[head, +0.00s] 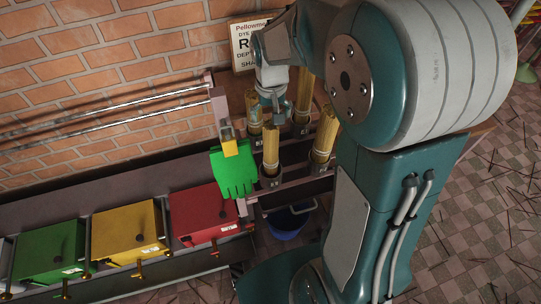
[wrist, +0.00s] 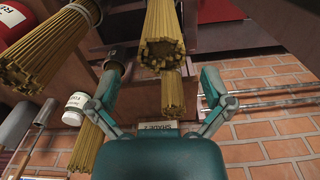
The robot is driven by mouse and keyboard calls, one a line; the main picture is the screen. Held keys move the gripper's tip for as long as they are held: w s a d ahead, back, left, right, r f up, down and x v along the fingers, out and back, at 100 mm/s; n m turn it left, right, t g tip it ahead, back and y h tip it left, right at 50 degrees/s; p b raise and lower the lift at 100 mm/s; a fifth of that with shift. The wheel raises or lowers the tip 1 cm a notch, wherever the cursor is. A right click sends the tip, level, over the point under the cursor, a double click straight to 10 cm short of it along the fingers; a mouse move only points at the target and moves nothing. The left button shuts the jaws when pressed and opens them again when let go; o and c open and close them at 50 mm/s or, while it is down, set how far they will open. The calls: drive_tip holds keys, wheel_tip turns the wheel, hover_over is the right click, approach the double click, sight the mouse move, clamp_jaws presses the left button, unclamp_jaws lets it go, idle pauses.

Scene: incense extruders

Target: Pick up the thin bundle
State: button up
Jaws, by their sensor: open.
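Several bundles of yellow sticks stand upright in dark holders in the head view: a front-left bundle (head: 271,146), a front-right bundle (head: 325,137), a back-left bundle (head: 253,112) and a back-right bundle (head: 304,92). The front-left one looks slimmer than the front-right one, but I cannot tell surely which is the thin bundle. My gripper (head: 273,102) is above and among the back bundles, pointing down. In the wrist view my gripper (wrist: 162,82) is open. A thick bundle (wrist: 162,38) and a narrower bundle (wrist: 173,95) show between its fingers; neither is visibly held.
Red (head: 203,212), yellow (head: 125,233) and green (head: 50,251) boxes line the bench at left. A green glove-shaped piece (head: 233,170) hangs beside the holders. A blue bucket (head: 287,222) is below. A brick wall (head: 100,65) with metal rails stands behind. Loose sticks litter the floor.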

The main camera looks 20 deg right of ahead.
sight(271, 130)
wheel_tip(271, 130, down, 5)
drive_tip(key=shift+s+a, duration=0.1)
drive_tip(key=shift+s, duration=0.05)
drive_tip(key=c, duration=1.4)
